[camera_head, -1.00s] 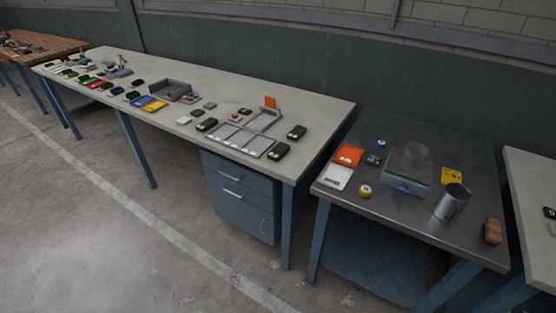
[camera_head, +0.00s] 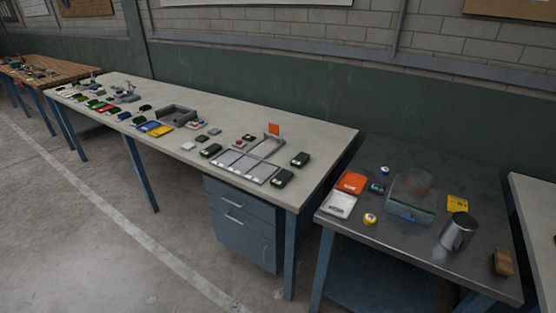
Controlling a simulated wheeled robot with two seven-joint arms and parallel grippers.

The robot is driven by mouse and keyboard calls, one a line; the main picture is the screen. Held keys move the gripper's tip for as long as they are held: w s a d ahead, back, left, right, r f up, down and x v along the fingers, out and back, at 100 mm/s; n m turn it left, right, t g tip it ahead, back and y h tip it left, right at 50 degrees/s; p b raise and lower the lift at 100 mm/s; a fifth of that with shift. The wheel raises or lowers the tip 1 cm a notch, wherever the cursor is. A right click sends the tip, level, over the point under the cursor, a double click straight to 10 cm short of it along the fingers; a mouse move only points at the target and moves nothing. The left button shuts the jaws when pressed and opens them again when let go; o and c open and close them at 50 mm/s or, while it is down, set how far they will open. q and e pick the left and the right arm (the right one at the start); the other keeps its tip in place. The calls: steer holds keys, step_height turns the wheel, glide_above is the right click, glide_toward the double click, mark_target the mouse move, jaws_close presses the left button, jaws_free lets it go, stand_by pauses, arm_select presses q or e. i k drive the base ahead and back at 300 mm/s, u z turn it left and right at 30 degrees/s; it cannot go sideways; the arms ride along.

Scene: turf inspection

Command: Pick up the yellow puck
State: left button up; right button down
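A small round yellow thing (camera_head: 370,219), which looks like the yellow puck, sits near the front edge of the dark metal table (camera_head: 400,244) at the right. It has a pale patch on it, too small to make out. It stands just right of a white tray-like item (camera_head: 340,204) and in front of a clear box (camera_head: 410,203). Neither of my grippers is in view.
An orange item (camera_head: 351,183), a small white-and-blue round thing (camera_head: 385,171), a yellow card (camera_head: 457,203), a metal cup (camera_head: 458,232) and a brown block (camera_head: 503,263) share the dark table. A long pale workbench (camera_head: 310,150) with many small items stands left.

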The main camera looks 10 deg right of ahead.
mark_target(370, 219)
steer(key=z, duration=1.15)
steer(key=k, duration=0.2)
steer(key=z, duration=0.2)
